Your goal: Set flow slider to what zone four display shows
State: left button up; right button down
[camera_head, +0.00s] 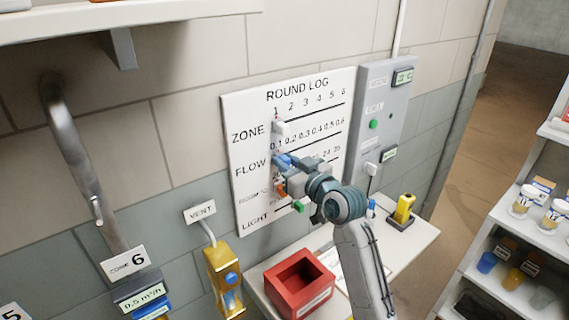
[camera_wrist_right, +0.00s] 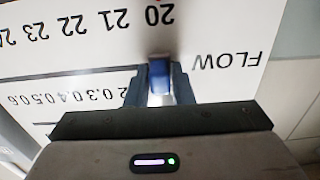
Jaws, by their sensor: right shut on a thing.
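The round log board (camera_head: 240,140) hangs on the wall with rows for zone, flow, room temperature and light. My right gripper (camera_head: 284,163) is at the left end of its flow row. In the right wrist view, my right gripper (camera_wrist_right: 160,92) is shut on the flow slider's blue and white knob (camera_wrist_right: 159,70), beside the upside-down FLOW label. The gripper hides the low end of the flow scale. No zone four display is in view. My left gripper is not in view.
A zone 6 display (camera_head: 140,297) reads 0.5 m³/h. The zone slider's white knob (camera_head: 281,128) is near 1. A red bin (camera_head: 300,285) and a yellow device (camera_head: 403,208) stand on the ledge below. A grey panel (camera_head: 372,130) is right of the board.

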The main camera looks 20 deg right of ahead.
jog(key=w+d, duration=0.1)
jog(key=d, duration=0.1)
jog(key=d+b, duration=0.1)
jog(key=d, duration=0.1)
jog(key=w+d+b, duration=0.1)
jog(key=d, duration=0.2)
jog(key=shift+w+d+f, duration=0.1)
jog(key=shift+w+f, duration=0.05)
jog(key=shift+w, duration=0.15)
jog(key=shift+w+d, duration=0.15)
jog(key=shift+d, duration=0.3)
jog(key=c, duration=1.3)
grip_release()
jog(key=b, duration=0.4)
send_near(304, 146)
jog(key=shift+v, duration=2.25)
